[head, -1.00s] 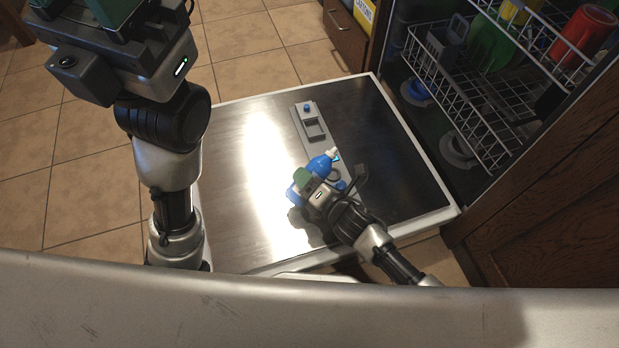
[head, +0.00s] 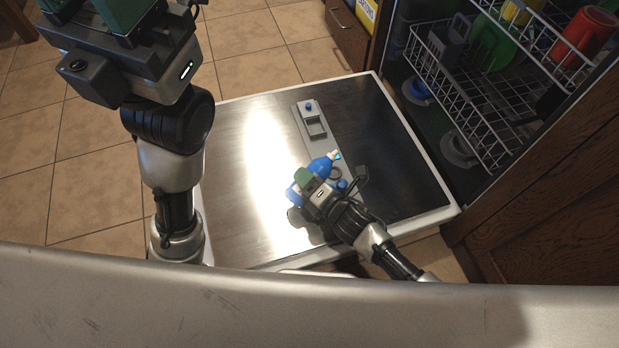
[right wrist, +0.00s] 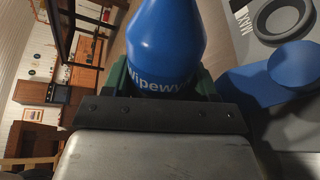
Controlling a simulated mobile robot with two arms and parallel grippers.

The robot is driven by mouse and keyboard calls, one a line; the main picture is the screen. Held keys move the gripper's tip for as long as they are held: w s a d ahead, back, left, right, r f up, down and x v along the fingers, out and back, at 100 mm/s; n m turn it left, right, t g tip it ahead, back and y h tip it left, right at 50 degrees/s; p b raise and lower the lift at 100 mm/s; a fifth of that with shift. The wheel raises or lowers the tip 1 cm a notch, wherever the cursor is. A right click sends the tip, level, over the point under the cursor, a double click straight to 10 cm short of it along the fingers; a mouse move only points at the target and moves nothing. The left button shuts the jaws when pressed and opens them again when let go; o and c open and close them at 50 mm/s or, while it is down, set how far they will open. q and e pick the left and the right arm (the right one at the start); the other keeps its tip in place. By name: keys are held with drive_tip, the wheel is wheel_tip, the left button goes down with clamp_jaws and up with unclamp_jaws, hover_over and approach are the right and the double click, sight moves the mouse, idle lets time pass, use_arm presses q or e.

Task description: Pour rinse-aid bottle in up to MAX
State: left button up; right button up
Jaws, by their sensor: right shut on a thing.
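My right gripper (head: 308,181) is shut on the blue rinse-aid bottle (head: 320,166). The bottle lies tilted, its white nozzle towards the upper right, over the grey dispenser (head: 315,132). A small bright cyan spot shows at the nozzle tip; I cannot tell if it is liquid. In the right wrist view the bottle (right wrist: 165,40) sits between green finger pads, its nozzle out of frame. A dark ring (right wrist: 284,16) beside the MAX mark and a round blue cap (right wrist: 297,64) are at right. The fill level is not visible. My left gripper (head: 115,12) is at the upper left, its fingertips cut off.
The dispenser is set in the open dishwasher door (head: 395,190), whose steel surface is clear on the left. The dish rack (head: 455,85) with cups stands at the upper right. A wooden cabinet (head: 545,210) borders the right side. Tiled floor lies at left.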

drive_tip(key=shift+s+a+f+m+p, duration=0.2)
drive_tip(key=shift+f+m+p, duration=0.15)
drive_tip(key=shift+m, duration=0.35)
idle(4.5)
drive_tip(key=shift+f+g, duration=0.15)
drive_tip(key=shift+g, duration=0.15)
idle(2.5)
